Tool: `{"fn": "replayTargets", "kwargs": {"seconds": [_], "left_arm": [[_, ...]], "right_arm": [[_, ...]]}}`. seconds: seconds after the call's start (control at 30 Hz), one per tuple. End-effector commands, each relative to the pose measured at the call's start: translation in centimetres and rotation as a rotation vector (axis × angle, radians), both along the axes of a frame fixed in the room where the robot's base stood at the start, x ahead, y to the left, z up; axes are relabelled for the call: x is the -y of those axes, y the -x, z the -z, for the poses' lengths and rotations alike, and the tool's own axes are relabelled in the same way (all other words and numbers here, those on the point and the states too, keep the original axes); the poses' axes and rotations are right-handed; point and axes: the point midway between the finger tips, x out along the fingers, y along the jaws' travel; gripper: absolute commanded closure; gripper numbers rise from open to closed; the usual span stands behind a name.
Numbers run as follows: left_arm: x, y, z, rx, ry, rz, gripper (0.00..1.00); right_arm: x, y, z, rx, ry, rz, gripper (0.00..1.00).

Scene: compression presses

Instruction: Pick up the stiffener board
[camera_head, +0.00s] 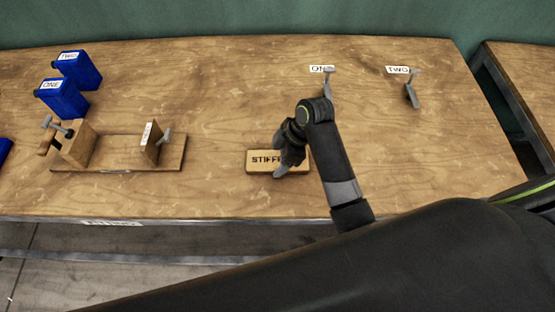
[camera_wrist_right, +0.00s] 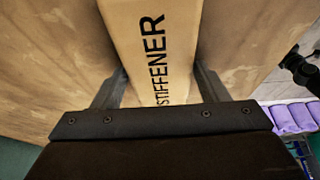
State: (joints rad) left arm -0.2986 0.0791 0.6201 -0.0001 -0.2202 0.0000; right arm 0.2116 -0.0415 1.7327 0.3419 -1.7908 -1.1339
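The stiffener board (camera_head: 258,168) is a tan block with black lettering, lying on the wooden table near its front edge. It fills the upper middle of the right wrist view (camera_wrist_right: 150,35), with "STIFFENER" along it. My right gripper (camera_head: 282,170) is down over the board and hides the end of its lettering. In the right wrist view its two fingers (camera_wrist_right: 158,82) stand apart, one on each side of the board. Whether they press on its sides, I cannot tell. My left gripper is not in view.
A wooden clamp fixture (camera_head: 115,166) stands on the table at the left. Blue containers marked TWO (camera_head: 80,72) and ONE (camera_head: 62,99) stand behind it. Grey handles by labels ONE (camera_head: 327,88) and TWO (camera_head: 411,92) are at the back right. The table centre is clear.

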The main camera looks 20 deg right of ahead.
Motion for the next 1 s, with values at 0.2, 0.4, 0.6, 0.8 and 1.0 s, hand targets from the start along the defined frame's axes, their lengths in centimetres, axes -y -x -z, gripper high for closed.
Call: {"fn": "replayTargets", "kwargs": {"seconds": [0.2, 0.4, 0.6, 0.8, 1.0], "left_arm": [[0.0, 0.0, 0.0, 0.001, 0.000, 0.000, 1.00], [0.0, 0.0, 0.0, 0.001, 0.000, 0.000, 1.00], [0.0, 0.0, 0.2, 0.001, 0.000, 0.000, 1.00], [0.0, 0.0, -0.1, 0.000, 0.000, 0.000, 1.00], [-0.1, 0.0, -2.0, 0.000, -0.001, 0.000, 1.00]], "right_arm": [[0.0, 0.0, 0.0, 0.000, 0.000, 0.000, 0.62], [0.0, 0.0, -0.1, 0.001, 0.000, 0.000, 0.62], [0.0, -0.2, -2.0, 0.009, -0.001, -0.001, 0.62], [0.0, -0.2, -6.9, 0.009, -0.001, 0.000, 0.62], [0.0, 0.0, -9.5, 0.001, -0.001, 0.001, 0.62]]}}
